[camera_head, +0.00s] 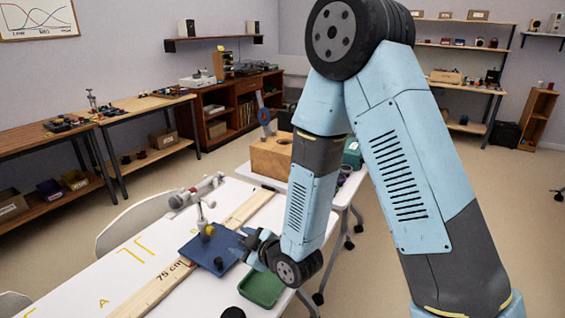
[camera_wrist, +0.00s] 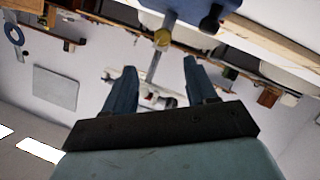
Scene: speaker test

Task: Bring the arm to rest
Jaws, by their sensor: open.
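My gripper (camera_head: 246,243) hangs at the end of my blue arm, over the right edge of the white table (camera_head: 96,262). In the wrist view its two fingers (camera_wrist: 157,78) stand wide apart with nothing held between them. In the head view the fingers are close to a blue board (camera_head: 203,257) on the table. I cannot tell whether they touch it. A stand with a yellow knob (camera_head: 207,232) rises by the blue board. The wrist picture looks upside down.
A long wooden ruler (camera_head: 165,278) marked 75 cm lies along the table. A green tray (camera_head: 262,288) sits close below my gripper. A wooden box (camera_head: 270,158) stands behind my forearm. A grey clamp-like device (camera_head: 195,192) lies at the table's far side. Open floor lies to the right.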

